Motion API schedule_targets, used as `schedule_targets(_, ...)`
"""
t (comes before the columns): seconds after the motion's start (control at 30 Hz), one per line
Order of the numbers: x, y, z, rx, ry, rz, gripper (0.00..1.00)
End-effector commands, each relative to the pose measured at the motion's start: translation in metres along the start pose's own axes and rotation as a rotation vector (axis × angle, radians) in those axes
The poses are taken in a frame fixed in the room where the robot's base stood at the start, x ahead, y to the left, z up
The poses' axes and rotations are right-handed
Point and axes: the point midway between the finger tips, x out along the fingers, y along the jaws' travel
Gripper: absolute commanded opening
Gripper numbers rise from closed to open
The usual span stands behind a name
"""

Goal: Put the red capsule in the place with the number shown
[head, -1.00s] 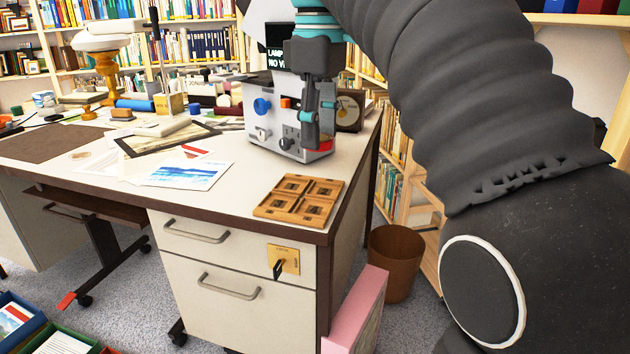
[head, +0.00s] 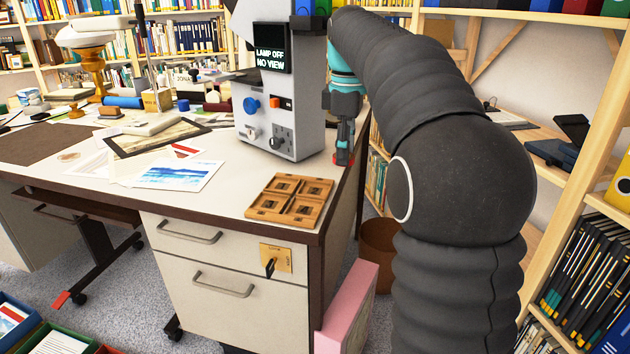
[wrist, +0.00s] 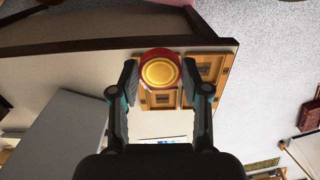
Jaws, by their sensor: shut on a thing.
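My gripper (head: 344,150) is shut on the red capsule (head: 343,159), which is small and mostly hidden in the head view. The wrist view shows the capsule (wrist: 160,70) as a red round body with a gold top, between my fingertips (wrist: 162,84). The wooden tray (head: 289,201) with several square compartments lies at the desk's front right corner. The gripper is behind and to the right of the tray in the head view. In the wrist view, the capsule covers part of the tray (wrist: 206,68). No number is readable in the compartments.
A grey machine (head: 308,110) with a blue knob stands behind the tray; its screen (head: 271,55) reads "LAMP OFF NO VIEW". Prints (head: 180,174) lie left of the tray. A lock plate with a key (head: 276,260) is on the desk front. A bin (head: 378,240) stands beside the desk.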

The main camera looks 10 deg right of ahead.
Motion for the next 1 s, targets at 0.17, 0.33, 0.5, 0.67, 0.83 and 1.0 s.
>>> schedule_targets(0.17, 0.022, 0.000, -0.036, -0.003, -0.001, -0.001, 0.07)
schedule_targets(0.33, 0.034, 0.000, -0.058, -0.001, 0.000, 0.000, 0.07)
schedule_targets(0.5, 0.040, 0.000, -0.063, 0.002, 0.000, 0.000, 0.07)
schedule_targets(0.67, 0.058, 0.000, -0.063, 0.002, -0.001, -0.002, 0.07)
schedule_targets(0.83, 0.077, 0.000, -0.063, 0.002, -0.001, -0.001, 0.07)
schedule_targets(1.0, 0.077, 0.000, -0.063, 0.002, 0.000, 0.001, 0.07)
